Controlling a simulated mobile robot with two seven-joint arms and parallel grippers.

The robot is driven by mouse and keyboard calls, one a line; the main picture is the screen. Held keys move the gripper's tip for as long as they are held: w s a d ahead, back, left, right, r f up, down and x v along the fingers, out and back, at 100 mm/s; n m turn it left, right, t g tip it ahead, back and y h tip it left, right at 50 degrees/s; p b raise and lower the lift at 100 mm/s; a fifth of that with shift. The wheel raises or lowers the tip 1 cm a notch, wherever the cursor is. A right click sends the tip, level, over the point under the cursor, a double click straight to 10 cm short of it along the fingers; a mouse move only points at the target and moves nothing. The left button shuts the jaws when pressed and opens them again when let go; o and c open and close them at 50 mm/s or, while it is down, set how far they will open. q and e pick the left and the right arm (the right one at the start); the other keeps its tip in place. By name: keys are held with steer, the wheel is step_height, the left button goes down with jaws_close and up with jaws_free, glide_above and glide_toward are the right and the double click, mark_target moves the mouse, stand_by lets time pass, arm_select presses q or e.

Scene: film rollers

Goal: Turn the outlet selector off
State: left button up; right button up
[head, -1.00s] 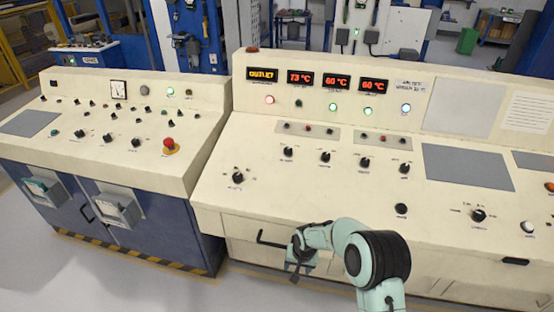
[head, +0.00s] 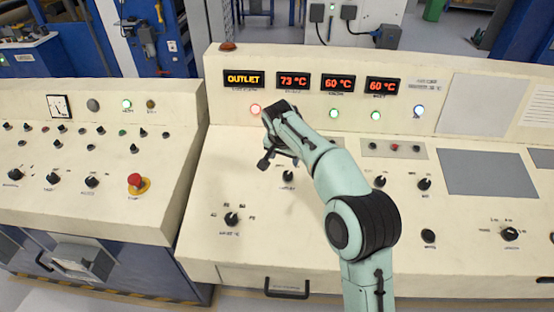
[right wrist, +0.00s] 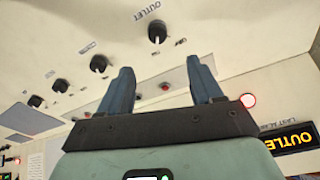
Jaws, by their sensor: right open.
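The outlet selector is a black knob (head: 288,175) on the sloping cream console, leftmost in a row of similar knobs. In the right wrist view the knob (right wrist: 157,32) has a pale pointer mark and the upside-down label OUTLET beside it. Smaller labels near it are too small to read surely. My right gripper (head: 278,159) is over the console just behind the knob, under the displays. In the right wrist view its two dark blue fingers (right wrist: 160,70) are apart and empty, not around the knob. My left gripper is out of view.
The yellow OUTLET display (head: 244,78) and three red temperature displays stand on the upright panel; a red lamp (head: 255,109) glows below. A larger selector (head: 231,219) lies nearer the front left. My right forearm hides part of the knob row. A red emergency button (head: 136,182) is on the left console.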

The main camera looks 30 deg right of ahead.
mark_target(288, 174)
steer(key=x, duration=1.3)
steer(key=shift+s, duration=0.2)
steer(key=c, duration=1.1)
